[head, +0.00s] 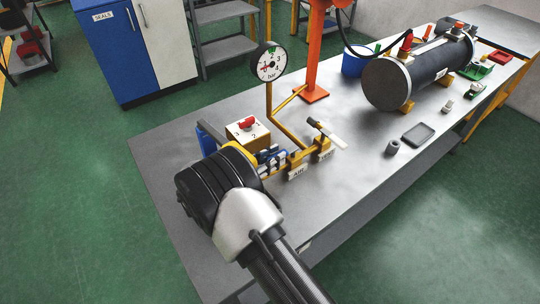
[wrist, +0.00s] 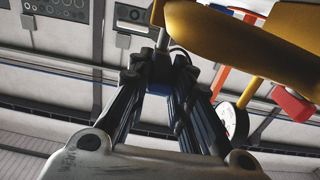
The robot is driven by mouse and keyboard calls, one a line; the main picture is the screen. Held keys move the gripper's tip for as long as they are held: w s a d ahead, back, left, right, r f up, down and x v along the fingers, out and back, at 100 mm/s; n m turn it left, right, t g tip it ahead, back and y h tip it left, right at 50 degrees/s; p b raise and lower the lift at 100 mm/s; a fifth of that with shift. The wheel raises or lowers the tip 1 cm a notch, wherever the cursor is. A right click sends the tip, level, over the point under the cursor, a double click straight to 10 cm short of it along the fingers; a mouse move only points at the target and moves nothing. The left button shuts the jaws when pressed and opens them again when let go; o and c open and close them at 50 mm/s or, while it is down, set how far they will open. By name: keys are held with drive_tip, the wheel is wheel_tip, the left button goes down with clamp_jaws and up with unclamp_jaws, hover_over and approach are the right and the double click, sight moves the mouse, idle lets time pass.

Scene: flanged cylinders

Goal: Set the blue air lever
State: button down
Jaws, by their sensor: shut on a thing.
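My gripper (head: 274,158) reaches in low at the yellow pipework on the bench, beside the tag reading AIR (head: 297,173). Its dark fingers converge in the wrist view (wrist: 160,75) and are shut on a blue part, the blue air lever (wrist: 159,89). Most of the lever is hidden by the fingers, so its exact angle cannot be told. The pressure gauge (head: 270,62) stands on a yellow pipe behind, its red needle towards the left. It also shows edge-on in the wrist view (wrist: 234,122).
A box with a red selector knob (head: 248,124) stands close behind my gripper. An orange post (head: 312,55) rises behind. A flanged black cylinder (head: 420,75) lies further right. The bench's front left is clear.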

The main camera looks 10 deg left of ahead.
drive_tip(key=shift+w+r, duration=0.1)
drive_tip(key=shift+r, duration=0.1)
drive_tip(key=c, duration=1.8)
unclamp_jaws()
drive_tip(key=o, duration=0.4)
drive_tip(key=shift+f, duration=0.15)
drive_tip(key=shift+c, duration=0.2)
drive_tip(key=v, duration=1.2)
drive_tip(key=shift+a, duration=0.15)
